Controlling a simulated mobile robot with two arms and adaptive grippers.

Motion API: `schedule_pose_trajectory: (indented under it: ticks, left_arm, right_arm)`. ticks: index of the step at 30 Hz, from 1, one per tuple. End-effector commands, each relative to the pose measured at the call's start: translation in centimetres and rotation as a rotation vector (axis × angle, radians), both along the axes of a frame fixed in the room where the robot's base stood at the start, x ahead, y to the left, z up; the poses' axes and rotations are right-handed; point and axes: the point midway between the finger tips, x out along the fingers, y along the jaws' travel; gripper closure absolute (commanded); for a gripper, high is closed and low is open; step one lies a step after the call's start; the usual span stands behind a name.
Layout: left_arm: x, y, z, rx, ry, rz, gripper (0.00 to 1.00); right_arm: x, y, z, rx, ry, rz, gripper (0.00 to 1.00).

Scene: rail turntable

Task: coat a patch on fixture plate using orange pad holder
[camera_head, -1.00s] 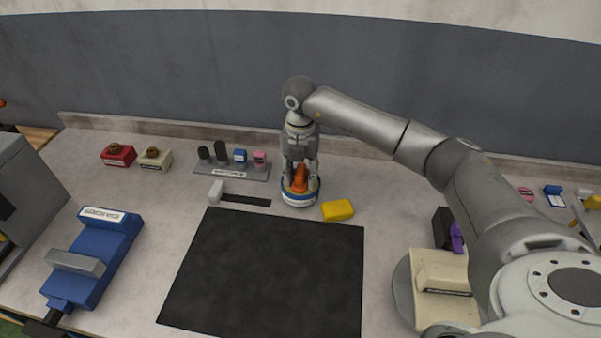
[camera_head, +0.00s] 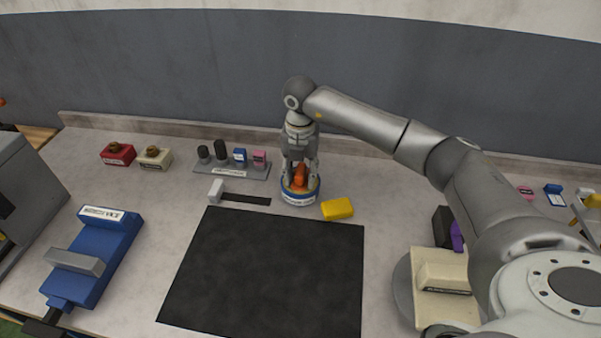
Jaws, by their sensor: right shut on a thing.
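The orange pad holder (camera_head: 300,178) stands upright in a round dish (camera_head: 300,198) with a blue rim and a white label, behind the black mat. My right gripper (camera_head: 301,168) points down from above and is shut on the orange pad holder. The holder's lower end is hidden inside the dish. A cream block-like plate (camera_head: 445,304) with a dark label sits on a grey round turntable (camera_head: 402,291) at the right, partly behind my arm. I cannot read its label or tell whether it is the fixture plate. My left gripper is not in view.
A yellow block (camera_head: 338,209) lies just right of the dish. A black mat (camera_head: 270,270) fills the middle, bare. A rack (camera_head: 232,171) of small items stands behind left. A blue vice (camera_head: 95,260) is at left; red (camera_head: 118,155) and cream (camera_head: 154,159) blocks are behind it.

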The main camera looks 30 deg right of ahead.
Motion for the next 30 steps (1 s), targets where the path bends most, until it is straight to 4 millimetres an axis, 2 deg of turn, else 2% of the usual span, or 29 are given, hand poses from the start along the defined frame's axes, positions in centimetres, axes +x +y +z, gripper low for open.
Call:
schedule_pose_trajectory:
  ticks: [8,30]
  left_arm:
    - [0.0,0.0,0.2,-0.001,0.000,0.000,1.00]
    - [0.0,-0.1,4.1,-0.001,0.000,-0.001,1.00]
  right_arm:
    - [-0.1,0.0,0.1,-0.001,0.004,0.001,0.80]
    - [0.0,0.0,6.0,0.000,0.001,0.000,0.80]
